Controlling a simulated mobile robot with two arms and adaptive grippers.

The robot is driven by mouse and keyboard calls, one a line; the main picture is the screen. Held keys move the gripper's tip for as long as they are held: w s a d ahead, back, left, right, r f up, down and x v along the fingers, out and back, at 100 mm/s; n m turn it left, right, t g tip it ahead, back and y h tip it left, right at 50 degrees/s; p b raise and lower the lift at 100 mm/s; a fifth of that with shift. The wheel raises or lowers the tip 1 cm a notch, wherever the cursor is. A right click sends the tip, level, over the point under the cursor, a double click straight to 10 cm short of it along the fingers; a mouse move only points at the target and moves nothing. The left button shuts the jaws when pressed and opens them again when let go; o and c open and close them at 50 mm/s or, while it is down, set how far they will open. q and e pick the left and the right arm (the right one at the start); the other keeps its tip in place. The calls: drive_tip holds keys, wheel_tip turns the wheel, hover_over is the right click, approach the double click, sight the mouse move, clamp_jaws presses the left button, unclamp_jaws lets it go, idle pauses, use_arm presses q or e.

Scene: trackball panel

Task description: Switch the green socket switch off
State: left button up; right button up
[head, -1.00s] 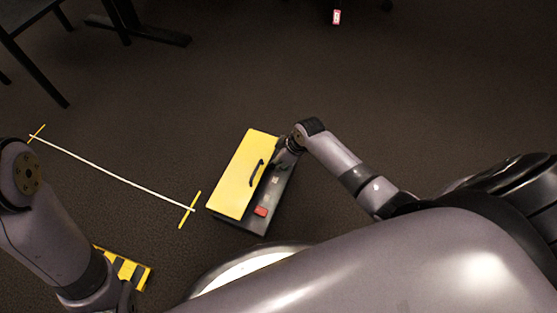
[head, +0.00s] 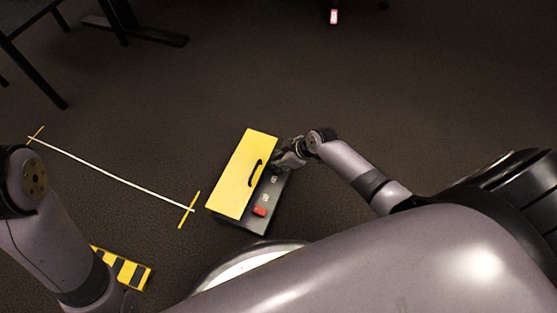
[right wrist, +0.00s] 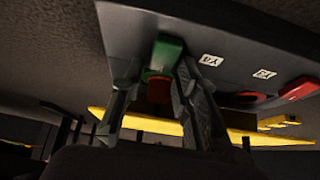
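The dark panel box (head: 240,225) lies on the floor, with a yellow lid (head: 243,178) and a black handle (head: 256,173). The green socket switch (right wrist: 166,54) shows in the right wrist view on the grey panel face, with an orange-red part (right wrist: 159,90) below it. My right gripper (right wrist: 155,78) has its two fingers apart, one on each side of the green switch; contact is unclear. In the head view my right gripper (head: 287,158) is at the box's far right side and hides the green switch. My left gripper is not visible, only its arm.
A red switch (head: 260,210) sits at the near end of the panel; it also shows in the right wrist view (right wrist: 299,89). White labels (right wrist: 210,60) lie between the switches. A white line with yellow ends (head: 110,175) and a striped block (head: 122,268) are left.

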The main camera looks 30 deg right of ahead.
drive_tip(key=shift+o, duration=1.2)
drive_tip(key=shift+r, duration=0.1)
drive_tip(key=v, duration=1.2)
